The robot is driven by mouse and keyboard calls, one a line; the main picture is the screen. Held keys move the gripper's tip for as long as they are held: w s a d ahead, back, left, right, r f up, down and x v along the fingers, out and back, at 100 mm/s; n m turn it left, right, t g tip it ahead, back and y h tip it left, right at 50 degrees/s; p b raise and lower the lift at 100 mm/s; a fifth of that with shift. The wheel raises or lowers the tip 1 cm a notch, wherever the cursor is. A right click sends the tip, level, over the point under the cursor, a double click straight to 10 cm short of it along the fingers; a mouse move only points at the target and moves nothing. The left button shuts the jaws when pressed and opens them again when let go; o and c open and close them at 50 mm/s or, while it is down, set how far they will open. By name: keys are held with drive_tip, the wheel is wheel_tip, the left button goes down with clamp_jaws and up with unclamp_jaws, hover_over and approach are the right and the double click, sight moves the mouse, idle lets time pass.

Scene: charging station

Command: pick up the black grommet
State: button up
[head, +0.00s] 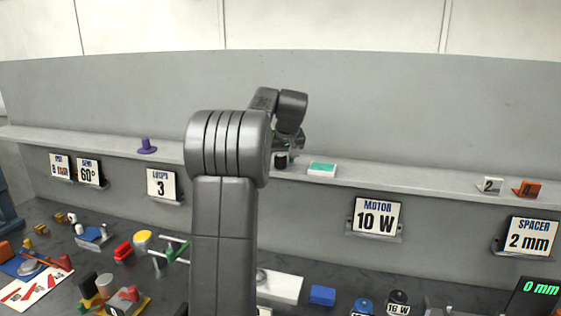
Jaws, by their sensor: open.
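A small black piece, which looks like the black grommet (281,161), stands on the grey shelf (420,180) just behind my arm. My gripper (287,150) is at the shelf, directly at this black piece and largely overlapping it in the picture. The jaws are open. My arm hides part of the view, so I cannot tell whether the fingers are around the piece or only above it.
A green-and-white block (322,169) sits close to the right of the gripper. A purple piece (147,146) is on the shelf to the left; a white tag (491,186) and an orange tag (527,189) are at right. The lower bench is cluttered.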

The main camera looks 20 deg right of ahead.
sight(280, 155)
drive_tip(key=c, duration=1.1)
drive_tip(key=shift+o, duration=0.2)
drive_tip(key=shift+r, duration=0.1)
wheel_tip(280, 155, up, 10)
drive_tip(key=shift+f, duration=0.1)
